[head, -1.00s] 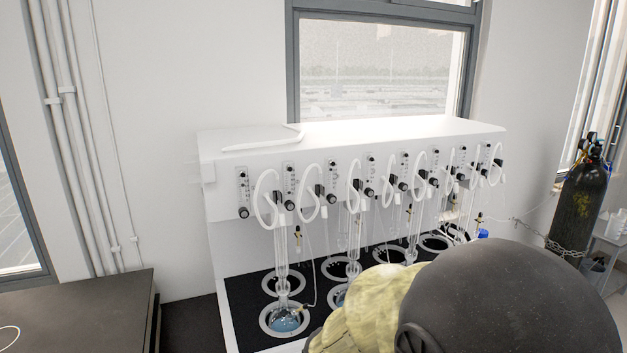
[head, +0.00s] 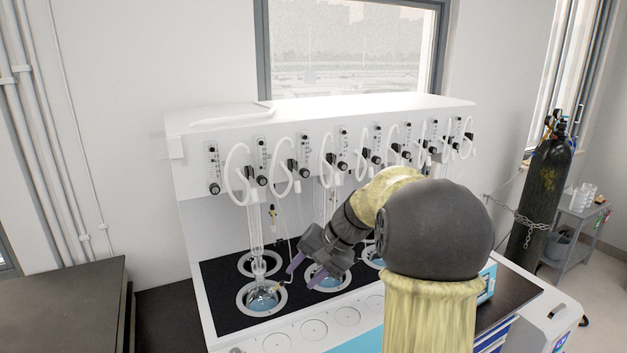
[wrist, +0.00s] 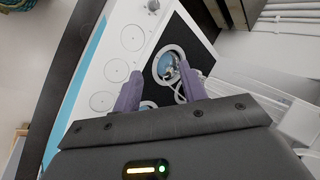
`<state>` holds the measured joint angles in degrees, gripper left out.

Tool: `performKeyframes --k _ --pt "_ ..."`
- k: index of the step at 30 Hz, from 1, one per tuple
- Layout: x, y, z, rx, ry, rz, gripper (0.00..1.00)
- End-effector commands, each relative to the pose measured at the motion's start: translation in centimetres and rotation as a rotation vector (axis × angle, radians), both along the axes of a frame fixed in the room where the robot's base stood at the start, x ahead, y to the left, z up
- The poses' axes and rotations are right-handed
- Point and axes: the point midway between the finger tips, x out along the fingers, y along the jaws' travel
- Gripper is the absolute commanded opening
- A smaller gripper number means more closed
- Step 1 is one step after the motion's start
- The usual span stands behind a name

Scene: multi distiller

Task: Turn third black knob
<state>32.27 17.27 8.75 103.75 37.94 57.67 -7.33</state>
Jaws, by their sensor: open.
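A row of black knobs runs along the front of the white distiller (head: 330,110), each below a small clear flow meter. Counting from the left, the third black knob (head: 305,172) sits beside a white looped tube. My gripper (head: 305,270) is low in front of the distiller, below the knob row and well apart from the third knob. Its purple fingers are spread and point down over the black deck near the front flasks. In the wrist view my gripper (wrist: 159,76) is open and empty, with a round flask (wrist: 166,66) beyond the fingers.
Glass columns and flasks (head: 262,296) stand in ringed holes in the black deck, close to my fingers. White tubes loop in front of the panel. A dark table (head: 60,300) is at left; a chained gas cylinder (head: 545,190) is at right.

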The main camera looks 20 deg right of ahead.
Motion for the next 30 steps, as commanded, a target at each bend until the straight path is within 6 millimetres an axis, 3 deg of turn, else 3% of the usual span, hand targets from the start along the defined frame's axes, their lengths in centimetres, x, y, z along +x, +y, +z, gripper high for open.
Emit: performKeyframes --k 3,7,11,15,20,30 --pt "2.8 -4.1 3.2 0.154 -0.093 -0.063 0.42" --pt "4.3 -8.8 7.8 0.309 -0.229 -0.092 0.42" --pt "4.1 -14.1 12.7 0.437 -0.398 -0.093 0.42" --pt "2.3 -18.6 17.2 0.523 -0.565 -0.064 0.42" --pt "1.0 -20.3 19.2 0.552 -0.639 -0.042 0.42" --pt "1.2 -20.1 19.2 0.552 -0.638 -0.041 0.42"
